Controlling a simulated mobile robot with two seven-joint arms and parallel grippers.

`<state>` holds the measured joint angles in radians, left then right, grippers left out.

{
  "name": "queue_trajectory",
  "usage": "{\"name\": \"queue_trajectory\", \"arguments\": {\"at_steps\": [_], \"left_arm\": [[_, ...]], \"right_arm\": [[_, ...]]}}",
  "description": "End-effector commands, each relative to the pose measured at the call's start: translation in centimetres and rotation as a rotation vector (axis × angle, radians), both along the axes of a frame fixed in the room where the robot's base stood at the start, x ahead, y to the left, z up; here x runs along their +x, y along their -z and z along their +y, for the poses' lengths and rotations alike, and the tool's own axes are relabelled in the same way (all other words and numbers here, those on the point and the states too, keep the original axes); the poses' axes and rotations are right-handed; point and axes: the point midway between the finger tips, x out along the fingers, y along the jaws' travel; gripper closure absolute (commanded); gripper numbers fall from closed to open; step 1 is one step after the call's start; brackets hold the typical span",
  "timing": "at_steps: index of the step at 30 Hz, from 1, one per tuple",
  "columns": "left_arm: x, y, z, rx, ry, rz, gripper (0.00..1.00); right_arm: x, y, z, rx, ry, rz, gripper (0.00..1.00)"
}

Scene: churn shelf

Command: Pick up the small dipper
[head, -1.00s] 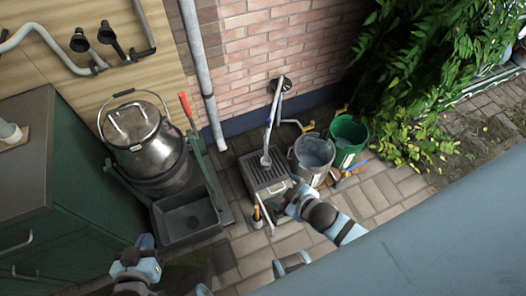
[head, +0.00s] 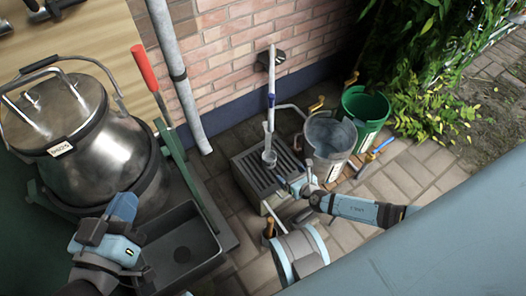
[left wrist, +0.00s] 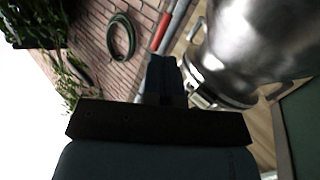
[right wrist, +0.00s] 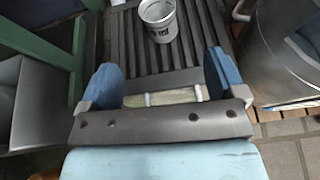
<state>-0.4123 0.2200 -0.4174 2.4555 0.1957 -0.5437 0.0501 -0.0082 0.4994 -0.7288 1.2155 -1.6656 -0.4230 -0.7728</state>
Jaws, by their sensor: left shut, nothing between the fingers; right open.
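The small dipper is a small metal cup (head: 269,157) with a long upright handle, standing on a slatted grate (head: 252,178) by the brick wall. In the right wrist view the cup (right wrist: 158,22) shows dark marking and lies ahead, between the lines of the fingers. My right gripper (head: 291,184) is open and empty, low over the grate's right edge, just right of the cup and apart from it. My left gripper (head: 123,205) is shut and empty, in front of the large milk can (head: 105,165). It shows in the left wrist view (left wrist: 163,75).
A metal bucket (head: 328,165) and a green bucket (head: 374,107) stand right of the grate. A dark sink tray (head: 178,255) and a red-handled lever (head: 146,68) are to the left. A grey pipe (head: 176,70) runs down the wall.

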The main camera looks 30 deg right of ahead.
Motion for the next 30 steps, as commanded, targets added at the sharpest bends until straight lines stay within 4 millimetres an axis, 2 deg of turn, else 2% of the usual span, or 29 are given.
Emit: {"name": "queue_trajectory", "arguments": {"at_steps": [1, 5, 12, 15, 23, 30], "left_arm": [[0.0, 0.4, 0.0, 0.000, 0.002, -0.005, 1.00], [0.3, 0.5, 0.1, 0.016, 0.004, -0.036, 1.00], [1.3, 0.4, 0.7, 0.083, 0.001, -0.149, 1.00], [1.7, 0.3, 1.0, 0.106, 0.000, -0.187, 1.00], [2.0, 0.1, 1.1, 0.129, -0.003, -0.229, 1.00], [2.5, 0.9, 1.5, 0.182, -0.013, -0.314, 1.00]], "right_arm": [[0.2, 0.9, -0.1, -0.038, -0.022, -0.006, 0.11], [1.5, 1.8, 0.1, -0.072, -0.044, -0.013, 0.11], [5.9, 3.6, 0.7, -0.067, -0.042, -0.012, 0.11], [7.1, 4.0, 0.8, -0.067, -0.041, -0.012, 0.11], [8.5, 4.5, 1.1, -0.065, -0.042, -0.012, 0.11], [11.6, 6.1, 1.7, -0.065, -0.040, -0.011, 0.11]]}}
